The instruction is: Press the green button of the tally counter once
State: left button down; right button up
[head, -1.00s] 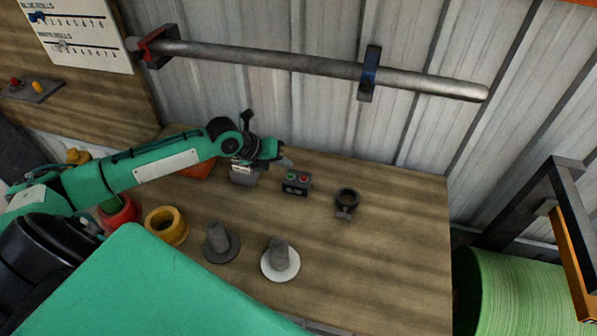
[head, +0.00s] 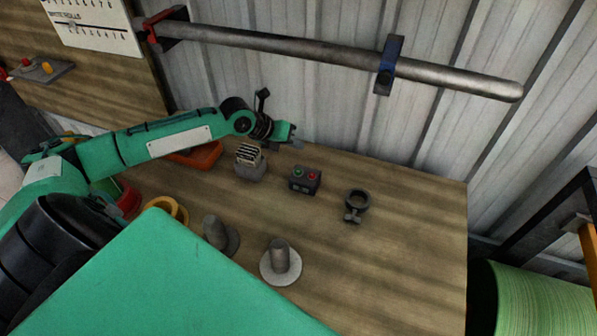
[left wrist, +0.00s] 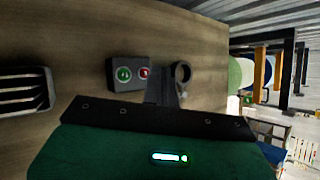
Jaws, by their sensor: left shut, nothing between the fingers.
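The tally counter (head: 305,186) is a small dark box on the bench with a green button (head: 298,173) and a red button (head: 312,176) on top. My left gripper (head: 298,143) is shut and empty, apart from the counter, above and behind it in the head view. In the left wrist view the counter (left wrist: 128,84) lies left of the shut fingers (left wrist: 165,90), with its green button (left wrist: 123,74) and red button (left wrist: 144,72) uncovered. My right gripper is not in view.
A dark ring on a stand (head: 356,202) is right of the counter. A slotted grey block (head: 250,165) and an orange tray (head: 200,154) are to its left. Two spindles on discs (head: 280,262) (head: 217,234) stand in front. A steel bar (head: 300,46) crosses the wall. The bench's right side is clear.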

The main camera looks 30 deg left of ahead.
pick_arm(q)
jog(key=b, duration=0.4)
send_over(295, 172)
notch_tip(295, 172, down, 7)
jog(key=shift+f, duration=0.1)
jog(key=shift+f+b, duration=0.35)
jog(key=shift+b, duration=0.05)
jog(key=shift+s, duration=0.1)
dwell(1.1)
jog(key=shift+f+b, duration=0.4)
jog(key=shift+f, duration=0.05)
